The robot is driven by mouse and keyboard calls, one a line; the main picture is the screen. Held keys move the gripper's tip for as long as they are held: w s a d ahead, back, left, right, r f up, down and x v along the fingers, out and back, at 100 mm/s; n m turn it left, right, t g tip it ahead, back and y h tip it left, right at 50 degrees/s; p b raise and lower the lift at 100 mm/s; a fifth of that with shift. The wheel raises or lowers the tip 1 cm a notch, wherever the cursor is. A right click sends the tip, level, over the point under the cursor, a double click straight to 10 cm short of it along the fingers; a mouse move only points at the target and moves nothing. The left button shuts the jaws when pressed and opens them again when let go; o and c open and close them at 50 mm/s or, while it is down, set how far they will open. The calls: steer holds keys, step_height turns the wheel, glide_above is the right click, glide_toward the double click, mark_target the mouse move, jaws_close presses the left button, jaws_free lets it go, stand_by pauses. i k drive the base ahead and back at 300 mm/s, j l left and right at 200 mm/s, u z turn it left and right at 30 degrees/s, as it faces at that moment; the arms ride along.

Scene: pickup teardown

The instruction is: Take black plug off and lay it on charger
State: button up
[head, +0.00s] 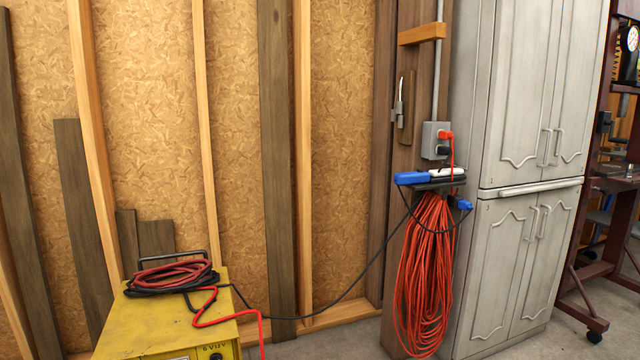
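A small black plug (443,151) sits in the lower socket of the grey outlet box (430,141) on the wooden post, just below an orange plug (446,136). The charger (165,329) is a yellow metal box at the lower left, with coiled red and black cables (172,277) on its top. A black cord (345,293) sags from the charger toward the post; its far end is lost behind the orange coil and the blue items. My gripper is not in view.
A hanging orange cord coil (424,275) and a blue-and-white object (412,178) on a dark holder sit below the outlet. Grey cabinets (520,90) stand close on the right. Some floor is bare between charger and coil.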

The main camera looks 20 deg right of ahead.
mark_target(442, 150)
steer(key=z, duration=1.2)
steer(key=i, duration=0.7)
steer(key=i+l, duration=0.15)
steer(key=i, duration=0.5)
